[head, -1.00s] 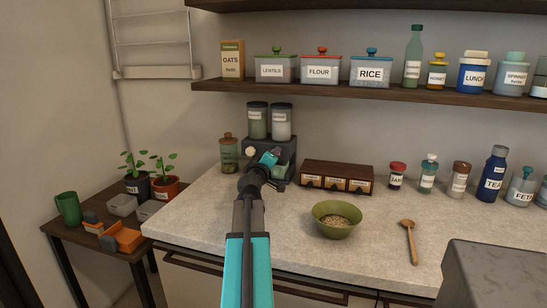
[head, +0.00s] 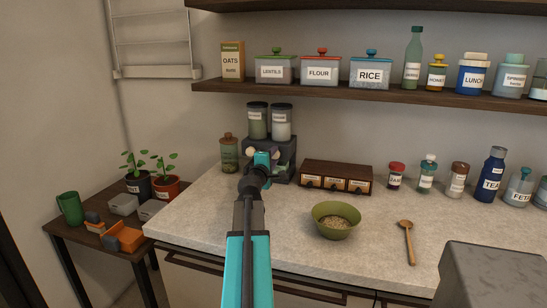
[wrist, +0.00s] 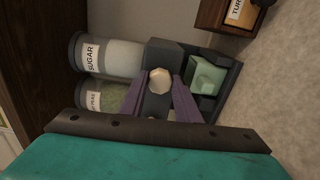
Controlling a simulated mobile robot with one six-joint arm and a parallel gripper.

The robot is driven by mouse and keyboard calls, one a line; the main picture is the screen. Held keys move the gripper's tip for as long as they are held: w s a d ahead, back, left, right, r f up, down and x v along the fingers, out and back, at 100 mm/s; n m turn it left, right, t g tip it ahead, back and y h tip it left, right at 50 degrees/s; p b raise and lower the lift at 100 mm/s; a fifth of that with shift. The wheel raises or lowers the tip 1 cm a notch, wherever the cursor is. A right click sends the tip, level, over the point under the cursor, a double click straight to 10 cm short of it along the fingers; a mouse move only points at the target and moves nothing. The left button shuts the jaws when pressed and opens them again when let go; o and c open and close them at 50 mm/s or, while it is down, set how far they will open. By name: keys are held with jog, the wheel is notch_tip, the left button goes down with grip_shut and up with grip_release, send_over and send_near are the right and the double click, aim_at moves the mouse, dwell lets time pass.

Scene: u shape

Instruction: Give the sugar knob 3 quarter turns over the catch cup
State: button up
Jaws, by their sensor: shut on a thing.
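The sugar canister (head: 281,124) is the right one of two clear canisters on a dark dispenser (head: 287,146). Its label also reads in the wrist view (wrist: 94,54). My gripper (head: 264,157) is at the dispenser's front. In the wrist view its purple fingers (wrist: 163,78) are closed around a pale, faceted knob (wrist: 159,82), which appears to be the sugar knob. The pale green catch cup (wrist: 208,75) stands in the dispenser's base, below the knob. My gripper hides much of the dispenser front in the head view.
A small drawer box (head: 337,174) stands close to the right of the dispenser, and a brown-green bottle (head: 229,155) to its left. An olive bowl (head: 336,223) and wooden spoon (head: 409,240) lie nearer on the counter. A loaded shelf (head: 330,93) runs above.

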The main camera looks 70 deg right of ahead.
jog(key=o, duration=1)
jog(key=shift+a, duration=0.15)
jog(key=a+b, duration=0.2)
jog(key=a, duration=0.1)
jog(key=a+b, duration=0.2)
jog(key=a, duration=0.2)
jog(key=a+b, duration=0.3)
jog(key=a, duration=0.1)
jog(key=shift+s+a+f, duration=0.1)
jog(key=shift+s+f, duration=0.05)
jog(key=shift+s, duration=0.2)
jog(key=b, duration=0.2)
jog(key=shift+a+b, duration=0.3)
jog(key=shift+a, duration=0.1)
jog(key=a+b, duration=0.1)
jog(key=b, duration=0.2)
jog(key=shift+a, duration=0.15)
